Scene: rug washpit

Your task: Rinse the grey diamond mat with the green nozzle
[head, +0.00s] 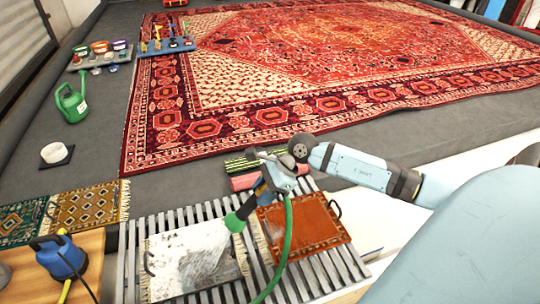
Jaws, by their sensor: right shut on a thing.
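My right gripper (268,182) reaches in from the right and is shut on the green nozzle (238,219). A green hose (287,245) hangs from the nozzle over the slatted rack. The nozzle points down and left at a pale grey mat (185,265) with fringed edges, lying on the rack (130,255). The mat's face is blotched with white and dark patches, and its pattern is hard to make out. A pale, blurred streak shows below the nozzle tip; I cannot tell for sure that it is water. My left gripper is out of view.
An orange-brown mat (318,228) lies on the rack to the right. Behind are a green striped roll (240,163) and a pink roll (243,182). A blue pump (62,258) stands bottom left. A large red rug (290,75) covers the floor behind; a green watering can (71,103) stands left.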

